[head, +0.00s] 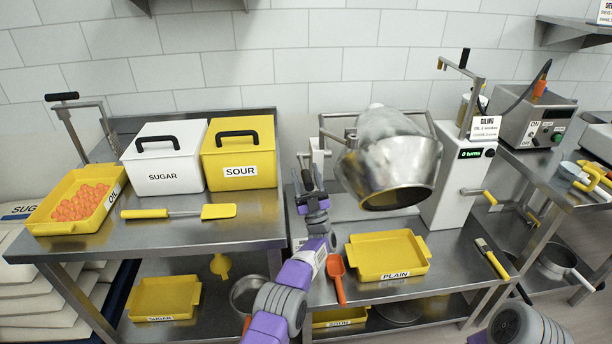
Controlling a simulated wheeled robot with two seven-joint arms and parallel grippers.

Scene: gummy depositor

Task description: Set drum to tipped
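The drum (388,160) is a shiny metal pan on a stand at the middle of the right-hand steel table. It is tilted, with its wide mouth facing forward and down over the table. A thin metal bar frame (337,134) shows at its left side, by a pale post. My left gripper (309,168) points up just left of the drum, in front of that post. Its dark fingers look spread apart, and I see nothing held between them. Whether they touch the bar frame is unclear. My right arm shows only at the bottom right; its gripper is out of view.
A yellow PLAIN tray (388,256) lies below the drum, with an orange scoop (336,266) beside it. A white control box (460,180) stands right of the drum. The SUGAR bin (163,160) and SOUR bin (239,153) stand on the left table.

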